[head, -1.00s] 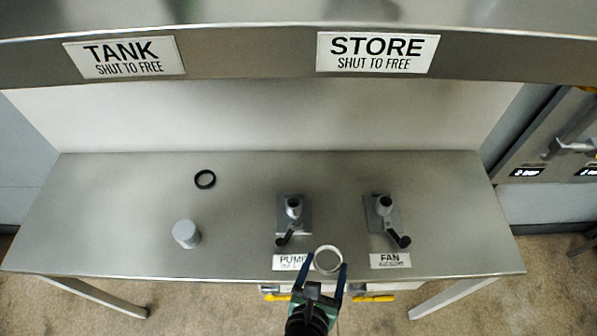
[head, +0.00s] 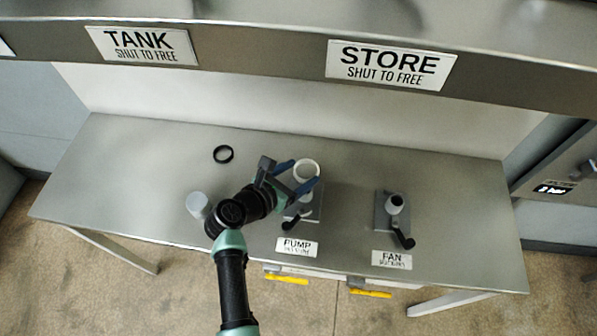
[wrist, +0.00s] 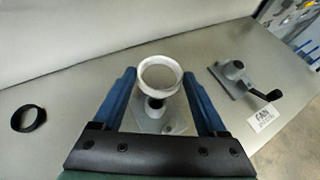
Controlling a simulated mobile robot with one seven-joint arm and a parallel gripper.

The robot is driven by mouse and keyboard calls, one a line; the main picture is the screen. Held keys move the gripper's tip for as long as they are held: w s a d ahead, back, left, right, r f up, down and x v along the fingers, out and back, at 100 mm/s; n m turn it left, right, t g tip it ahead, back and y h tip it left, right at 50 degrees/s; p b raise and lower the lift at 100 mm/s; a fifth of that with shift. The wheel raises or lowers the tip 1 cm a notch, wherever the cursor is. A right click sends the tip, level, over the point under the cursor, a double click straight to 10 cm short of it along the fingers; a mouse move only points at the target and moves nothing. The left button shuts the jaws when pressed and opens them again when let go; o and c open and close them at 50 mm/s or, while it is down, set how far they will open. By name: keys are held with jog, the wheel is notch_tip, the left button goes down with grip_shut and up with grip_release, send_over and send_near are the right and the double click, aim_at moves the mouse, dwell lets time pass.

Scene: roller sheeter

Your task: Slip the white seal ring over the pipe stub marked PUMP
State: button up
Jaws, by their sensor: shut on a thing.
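The white seal ring (head: 306,161) is held between the two blue fingers of my gripper (head: 305,172), which is shut on it. In the wrist view the ring (wrist: 160,94) sits between the fingertips with its opening clear. The PUMP stub (wrist: 155,103) shows just below the ring's near edge, on its grey plate (wrist: 172,122). The ring appears above the stub and not around it; the exact gap is hard to tell. In the head view the ring and fingers mostly hide this stub. The PUMP label (head: 297,247) lies in front of it.
The FAN stub (head: 396,203) with its dark-handled lever stands to the right. A black ring (head: 223,154) and a grey cylinder (head: 198,204) are on the left of the steel table (head: 120,185). An overhead beam with TANK and STORE signs (head: 391,65) runs along the back.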

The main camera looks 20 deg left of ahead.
notch_tip(320, 180, down, 6)
jog(key=b, duration=0.5)
jog(key=shift+f+b, duration=0.45)
jog(key=shift+f, duration=0.25)
dwell(0.6)
jog(key=shift+f+b, duration=0.5)
jog(key=shift+f, duration=0.35)
dwell(0.3)
jog(key=o, duration=1.2)
jog(key=shift+o, duration=0.2)
jog(key=v, duration=1.3)
jog(key=shift+b, duration=0.45)
